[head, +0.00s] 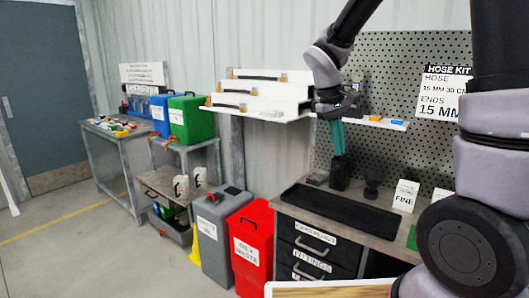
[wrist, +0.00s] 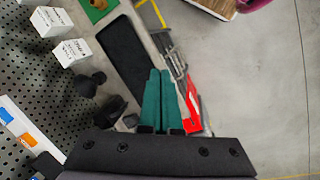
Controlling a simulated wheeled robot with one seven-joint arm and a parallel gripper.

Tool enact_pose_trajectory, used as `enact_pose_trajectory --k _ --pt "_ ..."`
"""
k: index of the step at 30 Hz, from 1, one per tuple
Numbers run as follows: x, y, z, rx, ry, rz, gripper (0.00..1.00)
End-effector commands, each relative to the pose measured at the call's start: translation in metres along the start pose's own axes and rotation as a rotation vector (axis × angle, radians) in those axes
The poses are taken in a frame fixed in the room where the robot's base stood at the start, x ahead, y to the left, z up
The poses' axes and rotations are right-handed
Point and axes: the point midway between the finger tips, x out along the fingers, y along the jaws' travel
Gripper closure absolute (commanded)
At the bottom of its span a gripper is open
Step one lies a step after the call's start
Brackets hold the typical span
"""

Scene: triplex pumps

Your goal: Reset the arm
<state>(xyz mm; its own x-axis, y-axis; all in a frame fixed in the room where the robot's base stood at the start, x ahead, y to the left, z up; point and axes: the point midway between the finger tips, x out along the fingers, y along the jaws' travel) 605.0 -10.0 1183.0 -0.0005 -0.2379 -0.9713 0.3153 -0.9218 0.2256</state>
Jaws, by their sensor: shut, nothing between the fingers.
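My gripper (head: 337,138) shows in the head view as two teal fingers pointing down, in front of the perforated panel and above the workbench. The fingers are together with nothing between them. In the wrist view my gripper (wrist: 166,78) reaches up from the dark palm, with the black mat and red bin beyond its fingers. My arm comes down from the top right of the head view and bends at the wrist. In the head view the fingertips overlap a black holder (head: 340,172) on the bench; I cannot tell whether they touch it.
A white shelf (head: 386,124) is close beside my wrist. A grey bin (head: 214,240) and red bin (head: 251,246) stand left of the drawers. Open floor (head: 105,255) lies at left.

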Motion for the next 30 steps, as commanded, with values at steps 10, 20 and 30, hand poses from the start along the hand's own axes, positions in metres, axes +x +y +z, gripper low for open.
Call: enact_pose_trajectory --k 10,20,30 --pt "-0.083 0.033 0.085 0.404 0.312 -0.256 1.00" --pt "-0.123 0.035 0.146 0.677 0.572 -0.408 1.00" --pt "-0.128 0.034 0.155 0.722 0.618 -0.433 1.00"
